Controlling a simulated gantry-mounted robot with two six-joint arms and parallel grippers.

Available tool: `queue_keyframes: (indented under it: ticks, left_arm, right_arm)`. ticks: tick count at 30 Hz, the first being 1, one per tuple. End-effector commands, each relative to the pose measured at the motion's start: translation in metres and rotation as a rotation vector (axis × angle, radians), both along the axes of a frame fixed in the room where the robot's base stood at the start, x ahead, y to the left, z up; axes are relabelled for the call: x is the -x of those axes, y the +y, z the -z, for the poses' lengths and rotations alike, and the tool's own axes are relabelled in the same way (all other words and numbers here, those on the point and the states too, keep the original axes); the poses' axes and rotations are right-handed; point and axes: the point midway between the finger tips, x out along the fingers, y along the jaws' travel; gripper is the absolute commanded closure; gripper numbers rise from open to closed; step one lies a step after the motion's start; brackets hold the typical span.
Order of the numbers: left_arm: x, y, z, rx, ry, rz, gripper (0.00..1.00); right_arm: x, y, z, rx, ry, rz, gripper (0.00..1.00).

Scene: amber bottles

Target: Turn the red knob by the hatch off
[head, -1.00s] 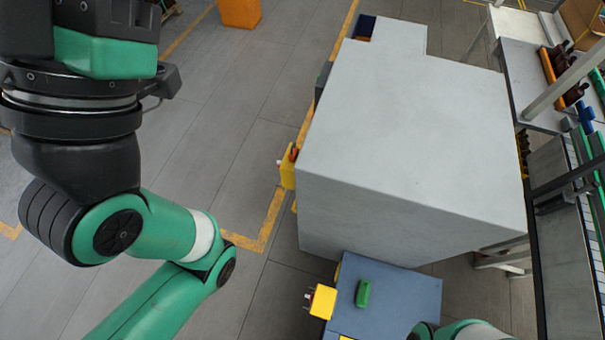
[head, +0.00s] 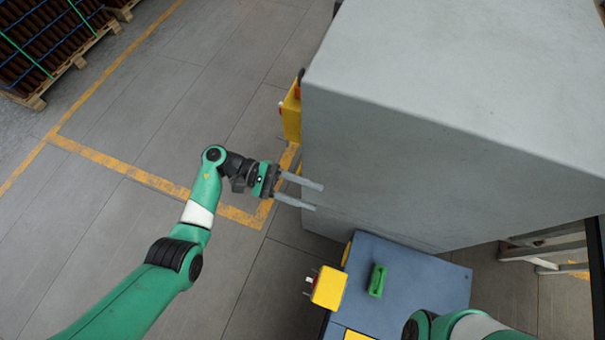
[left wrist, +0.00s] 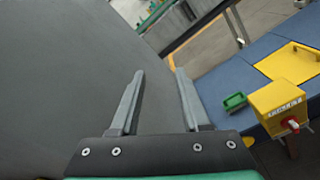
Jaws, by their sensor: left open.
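A yellow box (head: 328,288) sits at the left edge of a blue cabinet, beside a green handle (head: 377,280). In the left wrist view this yellow box (left wrist: 278,100) carries a red knob (left wrist: 292,124) on its near face, to the right of the gripper and apart from it. A second yellow box (head: 291,112) with red and dark parts is on the left side of the big grey cabinet. My left gripper (head: 317,197) is open and empty, at the grey cabinet's lower left side. Its open fingers (left wrist: 159,73) also show in the wrist view. My right gripper is out of view.
The big grey cabinet (head: 450,100) fills the upper right and stands close to my left fingers. The blue cabinet (head: 430,295) is below it. The grey floor (head: 130,220) to the left is clear, with yellow lines. Crates on pallets (head: 45,45) stand far left.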

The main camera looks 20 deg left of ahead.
Motion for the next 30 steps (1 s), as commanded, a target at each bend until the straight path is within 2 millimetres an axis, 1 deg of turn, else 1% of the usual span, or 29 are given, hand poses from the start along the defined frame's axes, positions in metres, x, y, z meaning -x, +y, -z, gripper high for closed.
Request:
queue_keyframes:
  ticks: [1, 2, 3, 5, 6, 8, 9, 12, 15, 18, 25, 30]
  left_arm:
    - [0.027, 0.01, 0.089, -0.021, 0.088, 0.042, 0.54]
    - [0.044, 0.015, 0.122, -0.032, 0.139, 0.07, 0.54]
    - [0.066, 0.021, 0.162, -0.034, 0.211, 0.102, 0.54]
    - [0.097, 0.028, 0.215, -0.028, 0.324, 0.133, 0.54]
    - [0.115, 0.032, 0.248, -0.015, 0.397, 0.141, 0.54]
    - [0.136, 0.036, 0.294, 0.006, 0.49, 0.131, 0.54]
    - [0.146, 0.038, 0.321, 0.024, 0.537, 0.115, 0.54]
    - [0.162, 0.042, 0.37, 0.077, 0.601, 0.068, 0.54]
    - [0.166, 0.048, 0.399, 0.1, 0.614, 0.029, 0.54]
    - [0.167, 0.052, 0.41, 0.111, 0.617, 0.007, 0.54]
    - [0.166, 0.054, 0.407, 0.111, 0.615, -0.002, 0.54]
    - [0.164, 0.046, 0.411, 0.106, 0.614, -0.003, 0.54]
  right_arm:
    - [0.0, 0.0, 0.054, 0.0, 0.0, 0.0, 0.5]
    - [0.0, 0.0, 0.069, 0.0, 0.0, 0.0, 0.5]
    - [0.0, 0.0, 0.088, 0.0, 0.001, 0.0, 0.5]
    - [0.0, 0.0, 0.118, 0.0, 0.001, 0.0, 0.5]
    - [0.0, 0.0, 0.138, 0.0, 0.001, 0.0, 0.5]
    - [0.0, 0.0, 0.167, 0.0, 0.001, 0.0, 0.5]
    - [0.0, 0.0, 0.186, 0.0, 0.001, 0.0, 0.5]
    - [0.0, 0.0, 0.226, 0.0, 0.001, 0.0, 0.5]
    - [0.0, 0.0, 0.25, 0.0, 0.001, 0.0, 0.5]
    - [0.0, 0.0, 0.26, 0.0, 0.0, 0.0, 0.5]
    - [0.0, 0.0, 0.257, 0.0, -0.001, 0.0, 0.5]
    - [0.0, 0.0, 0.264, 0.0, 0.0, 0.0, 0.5]
